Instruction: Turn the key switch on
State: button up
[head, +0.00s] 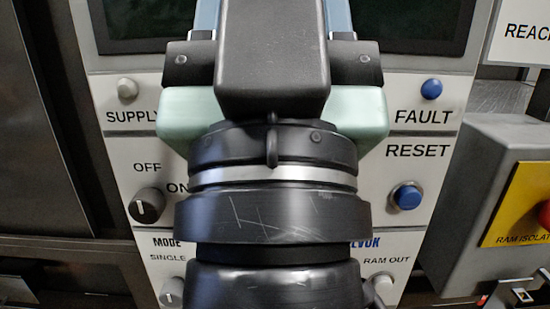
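A round black switch (147,207) with a white mark sits at the left of the light grey control panel (121,165). OFF is printed above it and ON to its upper right; the mark stands about upright, closer to OFF. I see no separate key, and cannot tell whether one is in the switch. My gripper (272,70) is in front of the middle of the panel, to the right of the switch, and appears apart from it.
A dark screen (410,25) tops the panel. Also there are a SUPPLY lamp (127,89), a blue FAULT lamp (431,90), a blue RESET button (406,196) and a MODE knob (170,293). A grey box with a yellow plate (520,200) juts out at right.

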aim_at(147, 207)
jog(key=k+j, duration=0.1)
jog(key=j, duration=0.7)
jog(key=k+j, duration=0.15)
jog(key=j, duration=0.2)
jog(key=k+j, duration=0.1)
jog(key=j, duration=0.3)
jog(key=z, duration=0.05)
